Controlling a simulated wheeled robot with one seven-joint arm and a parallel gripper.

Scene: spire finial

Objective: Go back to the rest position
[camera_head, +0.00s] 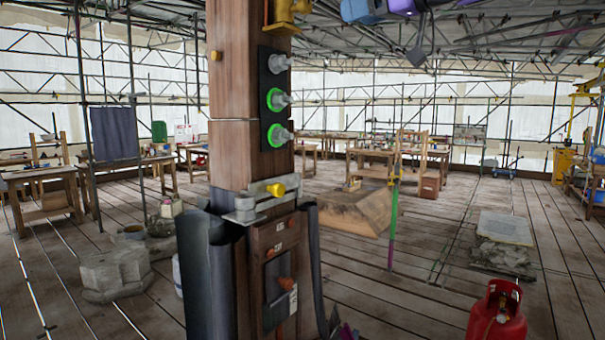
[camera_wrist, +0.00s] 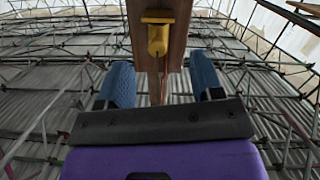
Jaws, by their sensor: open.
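My gripper (camera_head: 362,9) shows at the top edge of the head view, right of a wooden post (camera_head: 231,85), with clear space between them. In the wrist view its two blue fingers stand wide apart with nothing held between them (camera_wrist: 164,82). A yellow fitting (camera_head: 285,14) sits high on the post; a yellow fitting also shows beyond the fingers in the wrist view (camera_wrist: 157,40). The post carries a dark plate with several grey knobs (camera_head: 280,98), two ringed in green. Below are a metal latch (camera_head: 250,203) with a yellow knob and a panel with orange knobs (camera_head: 286,283).
A red gas bottle (camera_head: 498,312) stands at the lower right. Stone blocks (camera_head: 112,272) lie at left, and a stone slab (camera_head: 503,228) lies at right. Workbenches (camera_head: 372,161) stand behind. Scaffolding surrounds the plank floor.

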